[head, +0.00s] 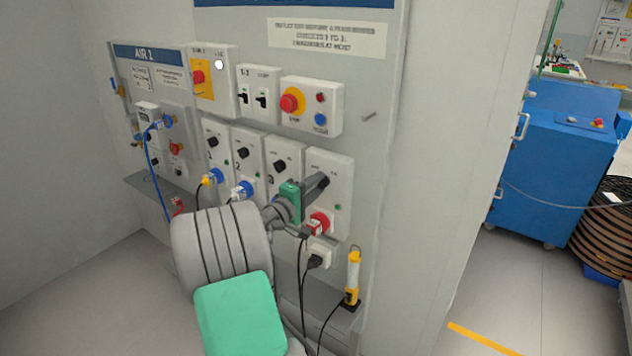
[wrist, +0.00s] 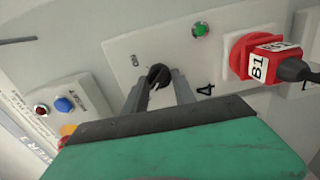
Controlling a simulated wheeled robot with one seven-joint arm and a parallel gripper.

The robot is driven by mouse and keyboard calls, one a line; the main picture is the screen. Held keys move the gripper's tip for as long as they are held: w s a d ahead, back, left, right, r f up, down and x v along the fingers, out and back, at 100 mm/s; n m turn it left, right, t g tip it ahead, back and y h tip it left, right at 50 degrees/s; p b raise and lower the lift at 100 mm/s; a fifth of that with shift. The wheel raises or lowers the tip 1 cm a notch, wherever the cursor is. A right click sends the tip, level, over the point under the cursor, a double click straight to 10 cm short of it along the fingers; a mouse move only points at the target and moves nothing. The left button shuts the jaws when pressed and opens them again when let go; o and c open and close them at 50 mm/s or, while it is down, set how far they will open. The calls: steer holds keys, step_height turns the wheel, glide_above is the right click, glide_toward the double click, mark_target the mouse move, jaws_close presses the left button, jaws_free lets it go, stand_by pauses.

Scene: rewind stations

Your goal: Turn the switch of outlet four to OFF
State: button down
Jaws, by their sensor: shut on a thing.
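The switch of outlet four is a round black knob (wrist: 158,75) on a light grey plate (wrist: 120,48), marked 4 in the wrist view. My gripper (wrist: 157,84) has its two grey fingers closed on either side of this knob. A thin white mark shows on the knob, but I cannot tell which label it points to. In the head view my gripper (head: 318,182) covers the knob at the outlet four plate (head: 343,170). A green lamp (wrist: 200,29) and a red plug (wrist: 252,57) labelled B1 sit on the same plate.
Outlet plates with black knobs stand to the left, including the third plate (head: 284,153). An emergency-stop box (head: 312,105) is above. A yellow lamp (head: 353,277) and hanging black cables are below. Open floor (head: 490,290) lies to the right.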

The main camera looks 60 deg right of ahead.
steer(key=shift+n, duration=0.3)
steer(key=c, duration=1)
jaws_free()
steer(key=shift+a, duration=0.1)
steer(key=a, duration=0.2)
steer(key=w+a+b, duration=0.1)
steer(key=a, duration=0.4)
steer(key=shift+w+a+b, duration=0.15)
steer(key=shift+a+b, duration=0.1)
steer(key=shift+b, duration=0.05)
